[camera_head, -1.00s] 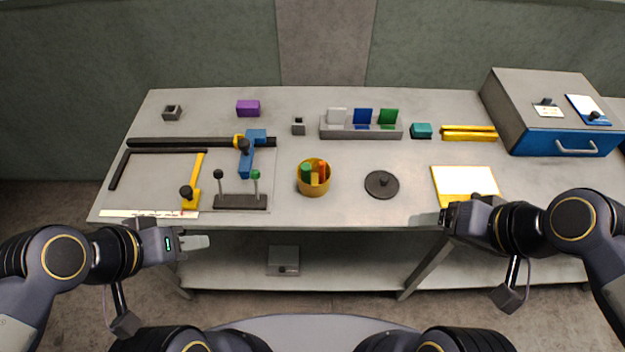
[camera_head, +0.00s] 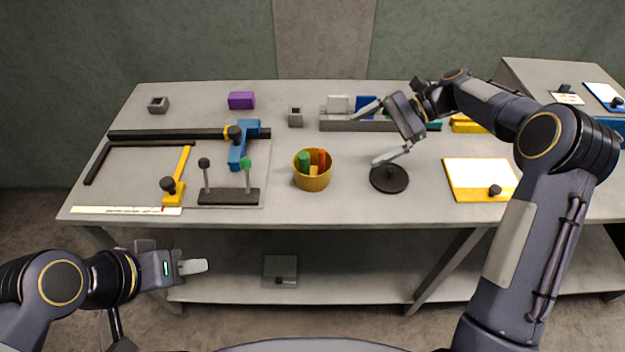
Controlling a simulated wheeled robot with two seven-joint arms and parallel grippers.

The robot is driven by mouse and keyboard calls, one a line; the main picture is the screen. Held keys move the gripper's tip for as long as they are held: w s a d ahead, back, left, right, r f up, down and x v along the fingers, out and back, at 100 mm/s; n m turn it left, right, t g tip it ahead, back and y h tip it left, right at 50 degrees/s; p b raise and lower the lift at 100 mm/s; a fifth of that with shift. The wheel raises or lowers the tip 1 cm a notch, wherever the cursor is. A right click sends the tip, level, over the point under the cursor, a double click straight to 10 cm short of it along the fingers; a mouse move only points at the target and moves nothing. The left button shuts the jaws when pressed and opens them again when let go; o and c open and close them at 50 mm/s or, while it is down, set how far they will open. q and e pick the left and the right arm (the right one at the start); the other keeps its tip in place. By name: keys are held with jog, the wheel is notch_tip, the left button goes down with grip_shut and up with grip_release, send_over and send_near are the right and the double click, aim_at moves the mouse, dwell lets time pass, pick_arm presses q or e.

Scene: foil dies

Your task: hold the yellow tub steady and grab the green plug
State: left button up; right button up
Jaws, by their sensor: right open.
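The yellow tub (camera_head: 312,180) stands upright near the middle of the table's front half. The green plug (camera_head: 304,161) stands in it on the left side, beside orange and yellow pieces. My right gripper (camera_head: 371,134) is open and empty, to the right of the tub and above the table, over the area between the grey rack and the black disc. It touches neither tub nor plug. My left gripper (camera_head: 200,266) is low at the left, in front of the table edge, away from the tub. Its fingers look close together, but their gap is not clear.
Behind is a grey rack (camera_head: 335,125) with cards, partly hidden by my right arm. A stand with two knobbed rods (camera_head: 228,197) is left of the tub. A yellow-edged white board (camera_head: 478,175) lies further right.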

jog(key=m+g+y+b, duration=0.2)
send_near(330, 164)
jog(key=a, duration=0.1)
jog(key=a+f, duration=0.2)
jog(key=shift+s+a, duration=0.15)
jog(key=shift+s, duration=0.2)
jog(key=b+x, duration=0.1)
jog(key=x, duration=0.7)
jog(key=shift+w+b, duration=0.1)
jog(key=shift+b, duration=0.2)
pick_arm(q)
jog(key=shift+f, duration=2.3)
pick_arm(e)
jog(key=shift+x, duration=1)
jog(key=c, duration=0.6)
pick_arm(q)
jog(key=shift+c, duration=0.5)
